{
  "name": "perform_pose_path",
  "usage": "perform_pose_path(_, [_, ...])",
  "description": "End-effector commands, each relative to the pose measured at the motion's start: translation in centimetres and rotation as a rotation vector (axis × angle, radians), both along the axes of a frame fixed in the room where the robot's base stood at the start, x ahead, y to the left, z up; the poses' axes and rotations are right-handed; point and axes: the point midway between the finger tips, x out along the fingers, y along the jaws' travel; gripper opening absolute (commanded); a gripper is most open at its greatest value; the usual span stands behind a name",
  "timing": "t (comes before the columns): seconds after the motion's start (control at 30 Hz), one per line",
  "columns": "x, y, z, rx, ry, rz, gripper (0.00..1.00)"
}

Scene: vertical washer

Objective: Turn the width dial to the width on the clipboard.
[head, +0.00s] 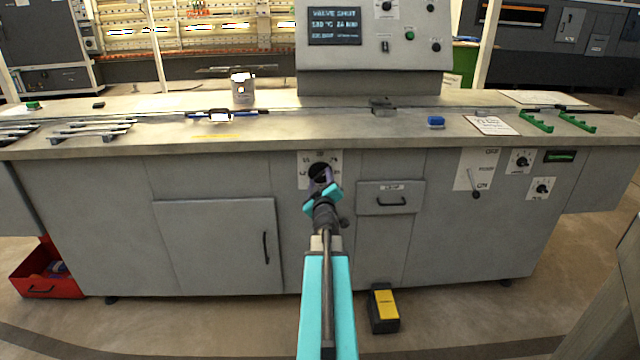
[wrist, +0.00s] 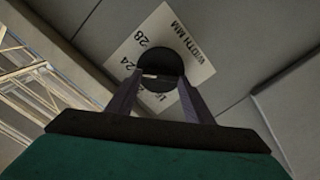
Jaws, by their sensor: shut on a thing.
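The width dial (head: 319,170) is a round black knob on a white plate on the bench's front panel. In the wrist view the dial (wrist: 160,62) sits between my fingers, and the tilted plate (wrist: 188,30) reads WIDTH MM, 28 and 24; other marks are partly covered. My gripper (wrist: 160,88) is shut on the dial; it also shows in the head view (head: 323,184), over the plate's lower part. A small pale strip shows on the knob's near edge; I cannot tell the setting. The clipboard (head: 491,125) lies on the bench top at right, its writing too small to read.
A drawer (head: 390,198) with a handle is right of the dial. A lever plate (head: 475,170) and two smaller dials (head: 521,161) (head: 541,188) are further right. A black and yellow pedal (head: 384,308) stands on the floor. A display console (head: 375,60) stands behind.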

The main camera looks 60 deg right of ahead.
Motion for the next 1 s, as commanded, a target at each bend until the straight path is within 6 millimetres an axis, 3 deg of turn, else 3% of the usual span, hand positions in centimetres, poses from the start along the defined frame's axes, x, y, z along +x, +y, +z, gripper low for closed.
perform_pose_path(0.3, [-0.3,-0.4,0.2,-0.002,-0.001,-0.006,0.24])
perform_pose_path(0.33, [-0.3,-0.4,0.2,-0.002,-0.001,-0.006,0.52])
perform_pose_path(0.43, [-0.2,-0.3,0.2,-0.001,-0.001,-0.004,0.66])
perform_pose_path(1.0, [-0.6,0.7,0.1,0.0,0.0,-0.001,0.66])
